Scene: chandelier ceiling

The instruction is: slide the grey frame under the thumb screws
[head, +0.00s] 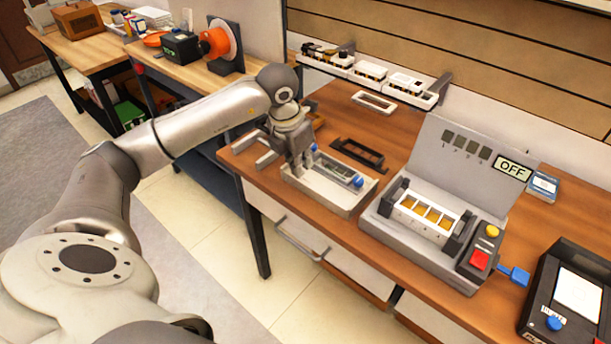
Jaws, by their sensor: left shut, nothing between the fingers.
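A light grey fixture (326,196) sits on the wooden bench, with a blue thumb screw (358,182) at its right end and another blue thumb screw (314,148) at its back left. A grey frame (337,171) appears to lie in the fixture between them. Whether its edges are under the screws is too small to tell. My left gripper (299,170) points down at the fixture's left end, shut with nothing held. It hides part of that end, and I cannot tell whether it touches the frame. My right gripper is out of view.
A black frame (358,153) lies behind the fixture and a white frame (374,102) farther back. A grey machine with an OFF display (513,171) stands to the right. A pale bracket (267,157) lies left of the gripper. A narrow strip of bench in front is clear.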

